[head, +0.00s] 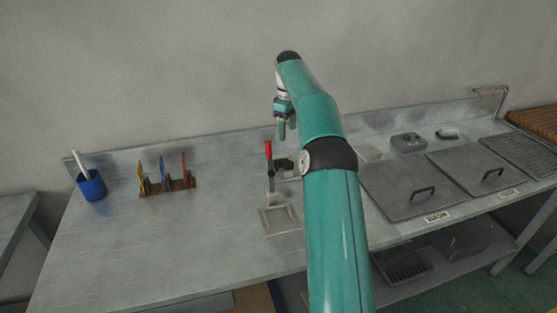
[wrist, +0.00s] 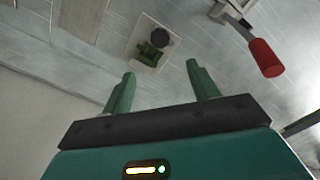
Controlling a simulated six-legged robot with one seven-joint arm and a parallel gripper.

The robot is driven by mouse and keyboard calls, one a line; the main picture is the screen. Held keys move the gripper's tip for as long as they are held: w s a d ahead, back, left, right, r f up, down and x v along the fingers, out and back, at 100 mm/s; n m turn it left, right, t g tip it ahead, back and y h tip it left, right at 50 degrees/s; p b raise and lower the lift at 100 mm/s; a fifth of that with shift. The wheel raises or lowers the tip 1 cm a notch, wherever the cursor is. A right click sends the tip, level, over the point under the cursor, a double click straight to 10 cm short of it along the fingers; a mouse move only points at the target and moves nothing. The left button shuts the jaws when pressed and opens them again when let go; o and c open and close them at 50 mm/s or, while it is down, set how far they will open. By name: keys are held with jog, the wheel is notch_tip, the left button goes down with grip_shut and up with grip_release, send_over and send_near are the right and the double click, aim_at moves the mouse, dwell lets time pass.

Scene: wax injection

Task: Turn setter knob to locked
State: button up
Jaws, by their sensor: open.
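A small device with a green body (wrist: 150,54) and a dark round knob-like part (wrist: 160,38) sits on a pale plate in the wrist view, just beyond my fingertips. I take this part for the setter knob, but I cannot read its setting. In the head view the device (head: 284,164) is small and partly hidden behind the red-handled lever. My gripper (head: 287,127) hangs above the bench near the back wall, pointing down. In the wrist view my gripper (wrist: 160,76) is open, its fingers apart and empty, not touching the device.
A red-handled lever (head: 268,150) stands upright on a pale base (head: 280,221) close by; its red grip (wrist: 265,58) also shows in the wrist view. A tool rack (head: 168,186) and blue cup (head: 92,186) are at left. Lidded basins (head: 408,184) are at right. The bench's left front is clear.

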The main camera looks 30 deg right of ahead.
aim_at(288, 163)
jog(key=f, duration=0.8)
jog(key=s+f, duration=0.1)
jog(key=f, duration=0.3)
jog(key=shift+d, duration=0.15)
jog(key=shift+f, duration=0.5)
jog(key=shift+w, duration=0.1)
jog(key=shift+c, duration=0.3)
jog(key=c, duration=0.9)
